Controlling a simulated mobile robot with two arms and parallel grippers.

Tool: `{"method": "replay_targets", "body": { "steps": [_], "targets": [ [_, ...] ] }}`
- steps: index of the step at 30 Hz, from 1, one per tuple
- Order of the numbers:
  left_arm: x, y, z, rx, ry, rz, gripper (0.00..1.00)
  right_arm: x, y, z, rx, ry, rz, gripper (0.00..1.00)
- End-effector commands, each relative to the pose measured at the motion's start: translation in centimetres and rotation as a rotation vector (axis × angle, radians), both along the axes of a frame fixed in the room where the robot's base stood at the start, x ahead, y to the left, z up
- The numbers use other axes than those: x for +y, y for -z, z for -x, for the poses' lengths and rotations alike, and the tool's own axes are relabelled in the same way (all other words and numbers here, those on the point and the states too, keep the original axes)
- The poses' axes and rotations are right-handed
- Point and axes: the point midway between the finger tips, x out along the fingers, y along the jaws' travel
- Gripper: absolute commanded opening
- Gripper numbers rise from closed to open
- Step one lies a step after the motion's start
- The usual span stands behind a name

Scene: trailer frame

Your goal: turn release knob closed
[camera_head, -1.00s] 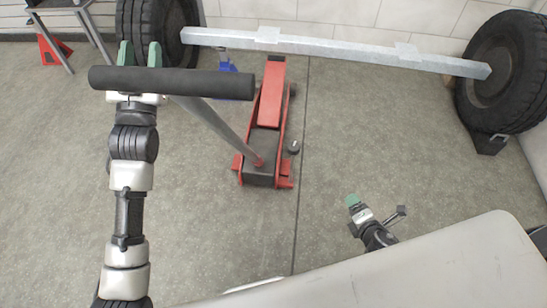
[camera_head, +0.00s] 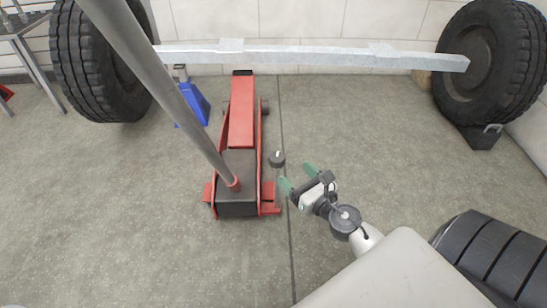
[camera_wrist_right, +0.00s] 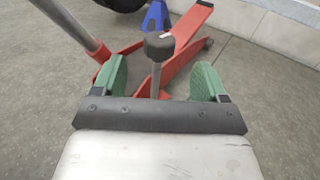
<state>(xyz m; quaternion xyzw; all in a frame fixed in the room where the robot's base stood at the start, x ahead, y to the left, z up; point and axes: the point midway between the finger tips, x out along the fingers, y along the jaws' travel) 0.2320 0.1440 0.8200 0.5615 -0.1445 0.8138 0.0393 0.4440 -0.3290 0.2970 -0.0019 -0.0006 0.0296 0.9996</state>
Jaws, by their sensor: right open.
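The release knob (camera_head: 277,158) is a small dark round knob on the right side of the red floor jack (camera_head: 243,110). My right gripper (camera_head: 296,177) is open, its green fingertips just right of and below the knob in the head view, apart from it. In the right wrist view the knob (camera_wrist_right: 159,45) stands on a grey stem between and beyond the two open green fingers (camera_wrist_right: 158,82); nothing is held. The jack's long grey handle (camera_head: 165,85) rises to the upper left. My left gripper is not in view.
A grey metal axle beam (camera_head: 310,57) spans between a left tire (camera_head: 95,60) and a right tire (camera_head: 485,60). A blue stand (camera_head: 195,105) is behind the jack, and a dark chock (camera_head: 482,136) is by the right tire.

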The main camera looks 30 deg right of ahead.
Motion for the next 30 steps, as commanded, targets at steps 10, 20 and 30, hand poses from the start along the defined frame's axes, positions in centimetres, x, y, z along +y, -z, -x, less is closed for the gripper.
{"method": "replay_targets", "body": {
  "steps": [10, 20, 30],
  "targets": [
    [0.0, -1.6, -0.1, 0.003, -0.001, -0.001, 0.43, 0.4, -0.2, -6.5, -0.001, 0.0, -0.003, 0.73],
    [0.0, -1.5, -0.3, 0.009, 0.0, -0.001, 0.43, 0.5, 0.0, -8.5, 0.001, 0.001, -0.003, 0.73],
    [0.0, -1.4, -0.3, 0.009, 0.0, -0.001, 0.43, 0.5, 0.0, -8.5, 0.001, 0.001, -0.004, 0.5]
  ]
}}
